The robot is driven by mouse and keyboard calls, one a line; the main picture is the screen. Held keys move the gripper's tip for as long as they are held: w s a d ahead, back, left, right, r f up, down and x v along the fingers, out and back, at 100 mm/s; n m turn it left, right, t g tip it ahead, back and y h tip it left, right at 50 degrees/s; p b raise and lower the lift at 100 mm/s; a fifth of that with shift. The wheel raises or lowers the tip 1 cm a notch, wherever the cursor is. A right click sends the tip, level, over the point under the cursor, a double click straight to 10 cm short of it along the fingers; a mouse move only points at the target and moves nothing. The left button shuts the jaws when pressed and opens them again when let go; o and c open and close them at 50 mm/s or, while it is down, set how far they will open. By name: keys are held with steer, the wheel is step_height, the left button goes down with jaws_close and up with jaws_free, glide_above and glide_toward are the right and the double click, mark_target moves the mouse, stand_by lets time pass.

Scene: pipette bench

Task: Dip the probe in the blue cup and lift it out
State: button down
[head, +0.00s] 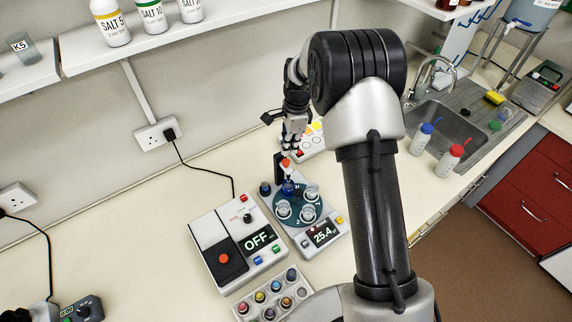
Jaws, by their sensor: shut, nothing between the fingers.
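The blue cup (289,188) stands at the back of a dark round turntable (298,201) on a white device with a display reading about 25.4. A slim part with an orange top (285,162), which looks like the probe, stands over the blue cup beside a dark upright post (278,166). I cannot tell whether its lower end is inside the cup. My gripper (287,149) is just above the orange top, shut and empty. Whether it touches the top is unclear. Several clear cups (284,210) share the turntable.
Left of the turntable is a white box (238,246) reading OFF, with a red button. A rack of coloured vials (272,297) is in front. A sheet with coloured shapes (313,138) lies behind. The sink (447,125) is at the right.

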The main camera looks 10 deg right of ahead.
mark_target(287, 161)
steer(key=f, duration=0.1)
steer(key=f+b, duration=0.2)
steer(key=f, duration=0.1)
steer(key=shift+a, duration=0.25)
steer(key=shift+f, duration=0.1)
